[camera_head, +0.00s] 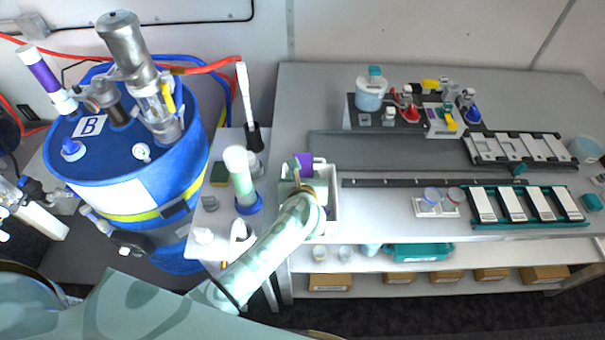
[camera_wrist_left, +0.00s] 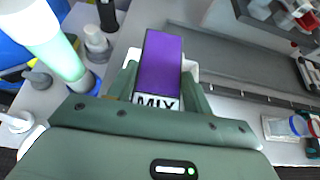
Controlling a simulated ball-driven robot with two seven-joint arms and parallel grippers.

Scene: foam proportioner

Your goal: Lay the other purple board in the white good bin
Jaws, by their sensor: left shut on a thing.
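A purple board (camera_head: 303,160) is held upright or tilted in my left gripper (camera_head: 304,186). In the left wrist view the purple board (camera_wrist_left: 161,62) stands between the two green fingers, with a white MIX label at its near end. The white bin (camera_head: 331,190) is under and around the gripper at the left end of the bench. A corner of the bin (camera_wrist_left: 190,67) shows behind the board in the left wrist view. A small purple patch shows inside the bin beside my arm; my arm hides most of the bin's inside. My right gripper is not in view.
A blue drum (camera_head: 150,195) marked B stands at the left. A pale green-white tube on a blue base (camera_head: 241,175) stands close left of the bin. A dark rail (camera_head: 420,183) runs right from the bin. Card trays (camera_head: 528,205) lie farther right.

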